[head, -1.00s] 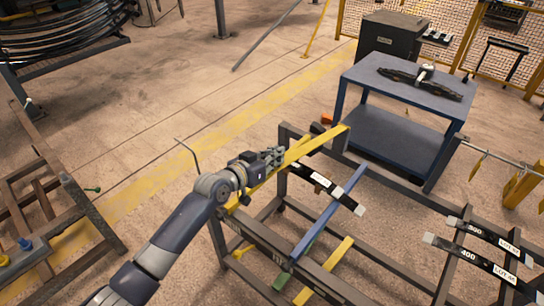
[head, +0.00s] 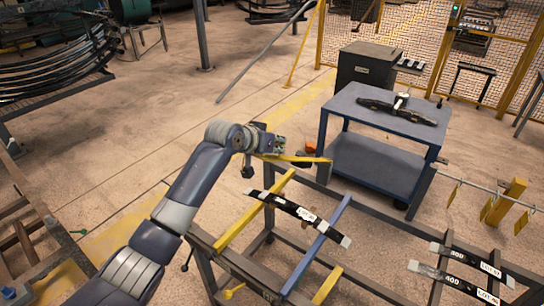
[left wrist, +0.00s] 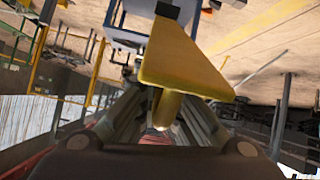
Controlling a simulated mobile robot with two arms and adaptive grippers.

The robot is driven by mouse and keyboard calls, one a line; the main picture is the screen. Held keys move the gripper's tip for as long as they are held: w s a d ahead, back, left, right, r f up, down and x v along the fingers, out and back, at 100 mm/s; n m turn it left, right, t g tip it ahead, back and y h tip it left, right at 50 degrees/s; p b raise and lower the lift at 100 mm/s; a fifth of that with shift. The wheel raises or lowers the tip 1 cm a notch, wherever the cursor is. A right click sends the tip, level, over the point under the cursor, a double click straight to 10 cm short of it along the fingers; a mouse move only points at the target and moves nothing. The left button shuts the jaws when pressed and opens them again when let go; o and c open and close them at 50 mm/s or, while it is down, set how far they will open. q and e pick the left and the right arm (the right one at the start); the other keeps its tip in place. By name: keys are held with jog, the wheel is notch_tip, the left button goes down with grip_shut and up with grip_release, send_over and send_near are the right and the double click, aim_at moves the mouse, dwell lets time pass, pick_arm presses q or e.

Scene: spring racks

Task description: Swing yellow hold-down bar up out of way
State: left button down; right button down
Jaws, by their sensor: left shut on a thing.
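The yellow hold-down bar (head: 305,159) is raised above the grey rack (head: 237,262) in the head view, looking short, its free end pointing right. My left gripper (head: 277,146) is shut on it. In the left wrist view the yellow bar (left wrist: 185,62) fills the middle, between the dark fingers of my left gripper (left wrist: 160,112). A black leaf spring (head: 300,210) with white labels lies across a yellow rail (head: 254,213) and a blue rail (head: 318,243) of the rack, uncovered by the bar. The bar's hinge is not clear. My right gripper is not in view.
A blue table (head: 385,112) with a dark spring part (head: 398,108) stands behind the rack. More labelled leaf springs (head: 470,258) lie at the right. Another rack (head: 30,225) stands at the left. The floor between is mostly clear.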

pick_arm(q)
jog(key=shift+w+d+r, duration=0.25)
jog(key=shift+w+r, duration=0.05)
jog(key=shift+r, duration=0.3)
jog(key=c, duration=1.8)
grip_release()
jog(key=shift+o, duration=0.2)
jog(key=shift+a, duration=0.1)
jog(key=shift+o, duration=0.4)
jog(key=shift+s+a+r, duration=0.1)
jog(key=shift+s+r, duration=0.1)
jog(key=v, duration=1.1)
jog(key=shift+s, duration=0.2)
